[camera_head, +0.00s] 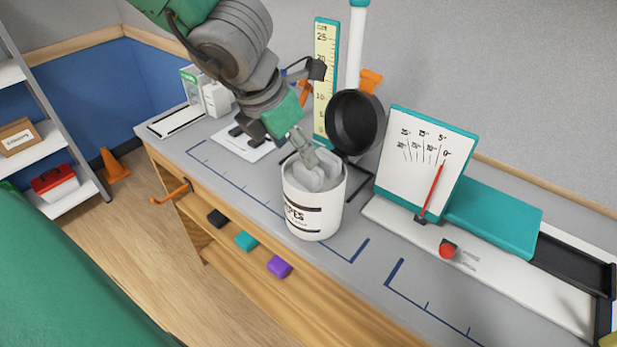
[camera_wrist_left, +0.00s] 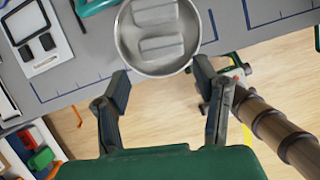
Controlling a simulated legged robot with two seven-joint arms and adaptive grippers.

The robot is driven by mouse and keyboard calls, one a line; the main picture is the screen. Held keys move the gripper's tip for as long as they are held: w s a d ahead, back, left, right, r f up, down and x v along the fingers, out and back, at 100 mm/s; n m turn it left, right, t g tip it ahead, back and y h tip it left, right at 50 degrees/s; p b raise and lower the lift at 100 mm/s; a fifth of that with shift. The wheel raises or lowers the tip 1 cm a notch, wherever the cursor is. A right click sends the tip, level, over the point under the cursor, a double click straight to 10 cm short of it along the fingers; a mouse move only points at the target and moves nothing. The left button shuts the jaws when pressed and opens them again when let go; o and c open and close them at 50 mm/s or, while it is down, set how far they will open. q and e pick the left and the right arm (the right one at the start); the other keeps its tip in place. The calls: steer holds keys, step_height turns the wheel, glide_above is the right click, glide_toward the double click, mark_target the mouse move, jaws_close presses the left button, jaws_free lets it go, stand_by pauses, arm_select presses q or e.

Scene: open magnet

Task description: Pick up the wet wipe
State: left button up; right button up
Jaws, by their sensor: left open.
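A white round wipes tub (camera_head: 316,208) stands near the bench's front edge, its top open. Pale folded wet wipes (camera_head: 322,176) sit inside it; the left wrist view shows two light grey folded pieces (camera_wrist_left: 162,47) within the tub's round rim (camera_wrist_left: 123,52). My left gripper (camera_head: 303,152) points down at the tub's mouth, its tips close to the wipes. In the left wrist view its two fingers (camera_wrist_left: 160,78) are spread apart, with nothing between them. Whether a tip touches a wipe I cannot tell. My right arm seems to show at the right there, its gripper (camera_wrist_left: 228,85) partly hidden.
A black pan (camera_head: 355,122) and a ruler board (camera_head: 325,75) stand behind the tub. A dial board with a red needle (camera_head: 415,150) stands to the right, a red knob (camera_head: 447,249) before it. A white panel (camera_head: 243,146) lies left. An orange hook (camera_head: 170,194) juts from the bench front.

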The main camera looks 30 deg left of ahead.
mark_target(307, 171)
arm_select(q)
steer(key=shift+x, duration=1.05)
steer(key=shift+w+d+f+b, duration=0.15)
steer(key=shift+w+f+b, duration=0.1)
steer(key=shift+f+b, duration=0.1)
steer(key=shift+d+f, duration=0.1)
steer(key=shift+f, duration=0.15)
steer(key=b+x, duration=0.2)
steer(key=x, duration=0.1)
steer(key=shift+w+f, duration=0.25)
steer(key=shift+f, duration=0.1)
steer(key=shift+w+f, duration=0.25)
steer(key=shift+f, duration=0.05)
steer(key=shift+s+r, duration=0.1)
steer(key=shift+s, duration=0.05)
steer(key=shift+c, duration=0.4)
steer(key=c, duration=0.5)
arm_select(e)
step_height(307, 171, down, 4)
steer(key=shift+d+r, duration=0.1)
steer(key=shift+r, duration=0.1)
